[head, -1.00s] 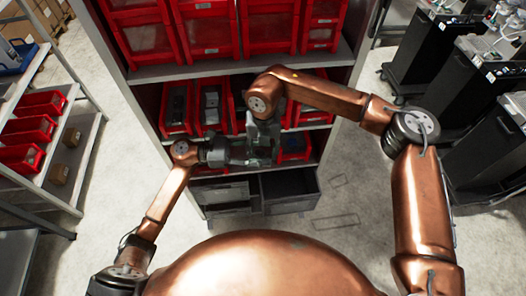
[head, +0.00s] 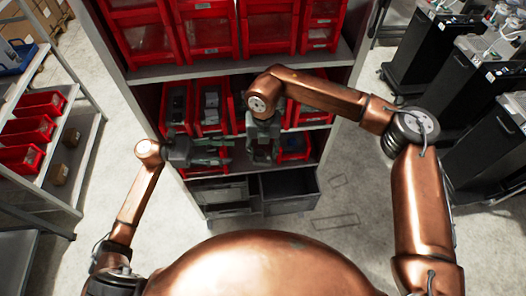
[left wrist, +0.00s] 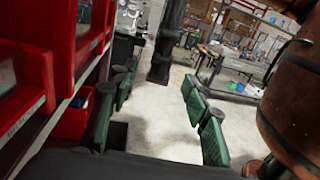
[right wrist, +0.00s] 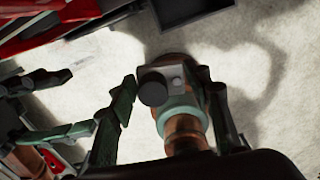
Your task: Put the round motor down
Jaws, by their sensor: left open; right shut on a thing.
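The round motor (right wrist: 183,131) shows between my right gripper's fingers in the right wrist view. It has a copper-brown body, a pale teal band and a grey block with a dark round cap. My right gripper (head: 262,152) is shut on it, pointing down in front of the shelf; the motor is mostly hidden in the head view. My left gripper (head: 229,150) is open and empty, just left of the right one and apart from it.
A grey shelf rack (head: 232,70) with red bins (head: 208,30) stands ahead. Dark grey crates (head: 290,189) sit on its lowest level. Another shelf with red bins (head: 30,130) is at left. Black carts (head: 432,50) stand at right. The floor between is clear.

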